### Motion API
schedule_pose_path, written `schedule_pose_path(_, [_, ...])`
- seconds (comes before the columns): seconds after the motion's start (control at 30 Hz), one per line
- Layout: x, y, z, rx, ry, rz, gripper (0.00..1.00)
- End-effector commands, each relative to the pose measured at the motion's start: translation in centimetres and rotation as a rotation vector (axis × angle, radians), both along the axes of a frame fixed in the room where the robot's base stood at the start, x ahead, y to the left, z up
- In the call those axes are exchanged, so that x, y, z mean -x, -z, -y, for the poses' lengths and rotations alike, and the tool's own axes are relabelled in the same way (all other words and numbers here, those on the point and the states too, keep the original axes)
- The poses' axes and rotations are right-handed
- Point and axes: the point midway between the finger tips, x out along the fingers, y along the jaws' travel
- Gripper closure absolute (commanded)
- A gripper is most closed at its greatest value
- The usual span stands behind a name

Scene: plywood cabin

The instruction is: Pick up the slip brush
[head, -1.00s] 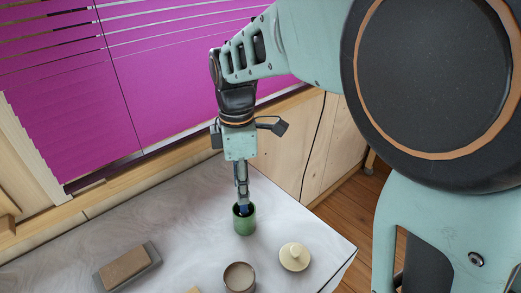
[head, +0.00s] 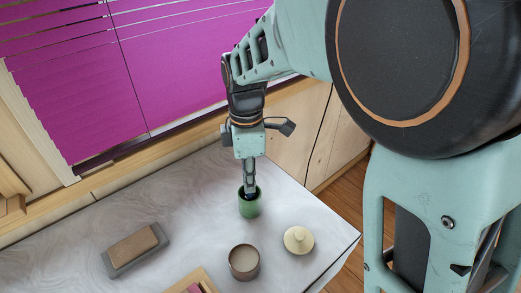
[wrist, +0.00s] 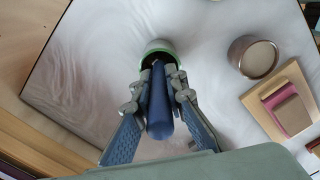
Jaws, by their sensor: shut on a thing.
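The slip brush shows in the wrist view as a thick blue handle (wrist: 159,112), standing in a green cup (head: 250,208). The cup's green rim (wrist: 157,45) is at the top of the wrist view. My gripper (head: 249,188) points down at the cup's mouth. In the wrist view its two fingers (wrist: 158,84) lie on either side of the blue handle and are shut on it. The brush's lower end is hidden inside the dark cup. In the head view my fingers and the cup hide the brush.
A brown-rimmed round pot (head: 244,277) and a cream knobbed lid (head: 298,241) stand close to the cup. A brown block on a grey base (head: 136,250) lies to the left. A wooden tray (head: 181,286) with a pink thing is at the front. Purple blinds (head: 180,75) are behind.

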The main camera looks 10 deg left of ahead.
Motion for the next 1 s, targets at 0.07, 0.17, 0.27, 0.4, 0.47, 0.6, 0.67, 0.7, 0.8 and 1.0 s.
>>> schedule_pose_path(0.07, [0.0,0.0,0.0,0.000,0.000,0.000,1.00])
schedule_pose_path(0.17, [-0.1,-0.5,0.0,-0.002,0.000,0.002,1.00])
schedule_pose_path(0.27, [-0.1,-1.8,-0.1,-0.004,0.001,0.004,1.00])
schedule_pose_path(0.4, [-0.2,-4.6,-0.1,-0.005,0.001,0.005,1.00])
schedule_pose_path(0.47, [-0.2,-5.9,-0.1,-0.004,0.000,0.005,1.00])
schedule_pose_path(0.6, [-0.1,-8.3,0.0,-0.002,0.001,0.003,1.00])
schedule_pose_path(0.67, [-0.1,-9.0,0.0,-0.002,0.001,0.002,1.00])
schedule_pose_path(0.7, [-0.1,-9.4,0.0,-0.002,0.001,0.002,1.00])
schedule_pose_path(0.8, [0.0,-9.9,0.0,-0.001,0.000,0.002,1.00])
schedule_pose_path(1.0, [0.0,-10.0,0.0,0.000,0.000,0.000,1.00])
